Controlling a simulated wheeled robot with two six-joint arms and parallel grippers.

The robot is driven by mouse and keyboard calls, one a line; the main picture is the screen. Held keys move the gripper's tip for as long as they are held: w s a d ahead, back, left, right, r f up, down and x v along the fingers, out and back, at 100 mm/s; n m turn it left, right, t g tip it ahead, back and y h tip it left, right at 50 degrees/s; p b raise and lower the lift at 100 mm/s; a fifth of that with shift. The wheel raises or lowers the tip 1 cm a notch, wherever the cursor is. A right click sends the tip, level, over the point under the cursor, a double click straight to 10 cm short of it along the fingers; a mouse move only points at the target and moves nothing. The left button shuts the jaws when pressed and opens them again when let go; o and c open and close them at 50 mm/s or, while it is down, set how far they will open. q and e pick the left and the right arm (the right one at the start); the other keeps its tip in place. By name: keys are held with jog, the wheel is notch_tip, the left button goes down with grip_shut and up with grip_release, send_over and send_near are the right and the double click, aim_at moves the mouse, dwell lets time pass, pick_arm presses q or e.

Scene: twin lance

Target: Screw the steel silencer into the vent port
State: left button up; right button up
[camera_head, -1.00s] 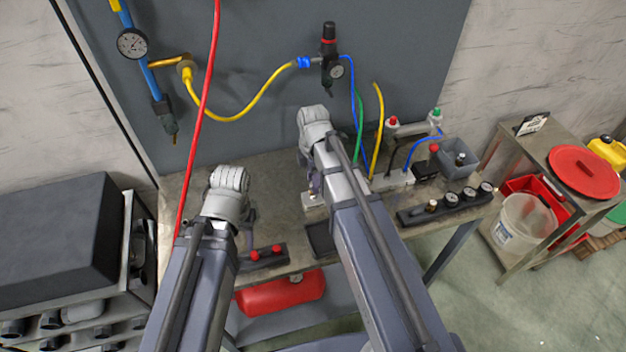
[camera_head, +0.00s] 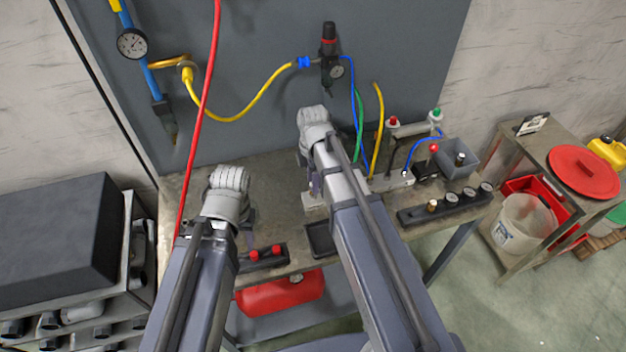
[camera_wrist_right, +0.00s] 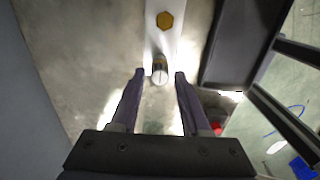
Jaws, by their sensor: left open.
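My right gripper (camera_wrist_right: 160,76) is open in the right wrist view, its dark fingers apart. A small metallic cylinder with a dark band (camera_wrist_right: 159,70) shows between its fingertips, touching neither as far as I can see. It stands at the end of a pale block (camera_wrist_right: 153,38) with a gold hexagonal fitting (camera_wrist_right: 165,20). I cannot tell if the cylinder is the steel silencer or part of the vent port. In the head view my right gripper (camera_head: 316,185) is partly hidden by its wrist. My left gripper (camera_head: 249,215) is open, mostly hidden, above the bench's left part.
A black holder with two red caps (camera_head: 264,255) is on the bench near the left gripper. A black tray (camera_head: 320,239) lies beside the pale block. A rack with gauges (camera_head: 418,216), a manifold (camera_head: 393,183) and a grey bin (camera_head: 468,150) stand right. A red hose (camera_head: 206,90) hangs at left.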

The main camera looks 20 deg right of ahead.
jog(key=n, duration=0.6)
jog(key=shift+n, duration=0.4)
jog(key=n, duration=0.7)
grip_shut()
